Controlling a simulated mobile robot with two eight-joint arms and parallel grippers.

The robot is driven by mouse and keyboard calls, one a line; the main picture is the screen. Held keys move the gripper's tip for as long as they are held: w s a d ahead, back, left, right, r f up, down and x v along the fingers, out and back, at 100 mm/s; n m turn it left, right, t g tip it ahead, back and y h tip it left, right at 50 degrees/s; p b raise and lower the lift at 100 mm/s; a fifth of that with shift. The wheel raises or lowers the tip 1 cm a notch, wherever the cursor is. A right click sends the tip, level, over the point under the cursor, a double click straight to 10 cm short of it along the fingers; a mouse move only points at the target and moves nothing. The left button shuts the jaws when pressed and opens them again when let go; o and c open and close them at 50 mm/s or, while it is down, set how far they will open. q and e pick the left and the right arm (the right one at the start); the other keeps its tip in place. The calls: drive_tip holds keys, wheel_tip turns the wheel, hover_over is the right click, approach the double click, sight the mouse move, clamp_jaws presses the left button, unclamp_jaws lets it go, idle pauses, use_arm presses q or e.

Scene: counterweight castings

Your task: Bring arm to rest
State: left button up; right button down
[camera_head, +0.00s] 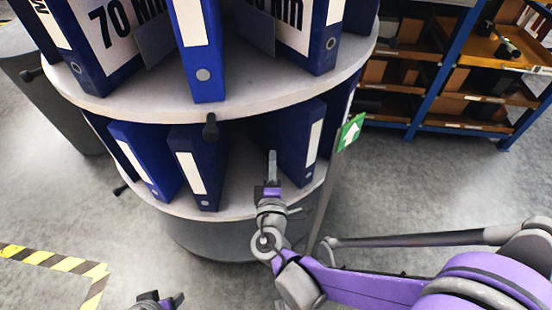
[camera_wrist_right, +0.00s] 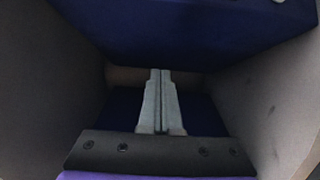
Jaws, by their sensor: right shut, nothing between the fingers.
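My right gripper (camera_head: 272,158) reaches into the lower tier of a round binder carousel, in the gap between blue binders. Its fingers are together and hold nothing. In the right wrist view the closed fingers (camera_wrist_right: 160,75) point into a dark space with a blue surface above, a blue patch below and grey-brown walls at both sides. Contact with these surfaces cannot be told. A blue binder (camera_head: 286,140) stands right of the gripper and another blue binder (camera_head: 199,168) stands to its left. My left gripper (camera_head: 165,302) shows only partly at the bottom edge; its opening is unclear.
The carousel's upper shelf (camera_head: 240,102) overhangs the lower shelf (camera_head: 235,200). A post with a green arrow sign (camera_head: 350,132) stands close right of my right gripper. Blue-framed racking (camera_head: 440,80) is at the back right. Yellow-black floor tape (camera_head: 60,263) lies at left.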

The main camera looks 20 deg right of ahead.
drive_tip(key=s+d, duration=0.1)
drive_tip(key=s, duration=0.8)
drive_tip(key=shift+d+p, duration=0.4)
drive_tip(key=shift+s, duration=0.1)
